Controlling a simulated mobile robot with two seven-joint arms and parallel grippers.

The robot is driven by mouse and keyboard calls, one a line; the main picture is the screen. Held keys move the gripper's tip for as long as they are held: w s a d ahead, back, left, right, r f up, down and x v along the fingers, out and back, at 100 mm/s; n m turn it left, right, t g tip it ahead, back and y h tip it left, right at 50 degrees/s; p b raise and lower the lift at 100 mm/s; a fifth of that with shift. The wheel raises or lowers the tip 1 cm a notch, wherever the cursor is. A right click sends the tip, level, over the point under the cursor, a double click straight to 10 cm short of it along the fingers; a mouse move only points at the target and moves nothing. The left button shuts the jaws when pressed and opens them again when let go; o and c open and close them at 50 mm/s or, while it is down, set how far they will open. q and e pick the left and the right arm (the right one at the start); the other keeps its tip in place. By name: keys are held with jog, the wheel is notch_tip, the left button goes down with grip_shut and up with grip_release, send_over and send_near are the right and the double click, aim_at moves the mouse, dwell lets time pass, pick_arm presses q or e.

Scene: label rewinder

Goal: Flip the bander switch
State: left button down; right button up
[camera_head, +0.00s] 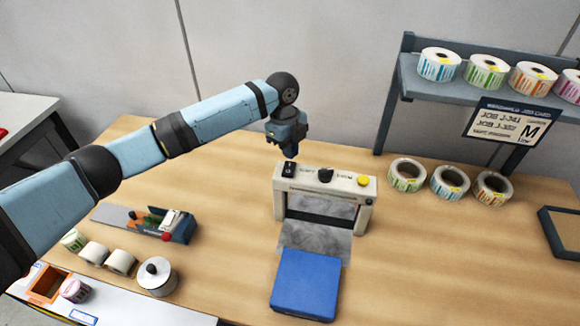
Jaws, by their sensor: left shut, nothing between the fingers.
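The bander (325,190) is a cream arch-shaped machine standing on the wooden table. Its top carries a black rocker switch (289,170) at the left end, a black knob (325,175) in the middle and a yellow button (363,181) at the right. A grey translucent sheet hangs in its opening and spreads out in front. My left gripper (290,154) is shut and empty, pointing down just above and behind the switch. I cannot tell whether it touches the switch, or which way the switch is set. My right gripper is not in view.
A blue pad (306,284) lies in front of the bander. Several label rolls stand to the right (449,183) and on a grey shelf (393,90) with a job card. A device with a red knob (150,222) and a metal cylinder (157,276) are at the left. Table front right is clear.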

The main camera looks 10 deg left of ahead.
aim_at(290, 163)
pick_arm(q)
jog(key=shift+f+b, duration=0.35)
jog(key=shift+f, duration=0.9)
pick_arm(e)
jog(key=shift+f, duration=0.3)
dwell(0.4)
pick_arm(q)
jog(key=shift+r, duration=0.1)
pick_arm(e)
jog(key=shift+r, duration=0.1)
pick_arm(q)
notch_tip(290, 163, up, 5)
jog(key=p, duration=0.4)
jog(key=shift+f+p, duration=0.2)
jog(key=shift+p, duration=0.1)
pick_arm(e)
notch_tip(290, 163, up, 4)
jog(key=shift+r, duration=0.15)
pick_arm(q)
jog(key=shift+r, duration=1.15)
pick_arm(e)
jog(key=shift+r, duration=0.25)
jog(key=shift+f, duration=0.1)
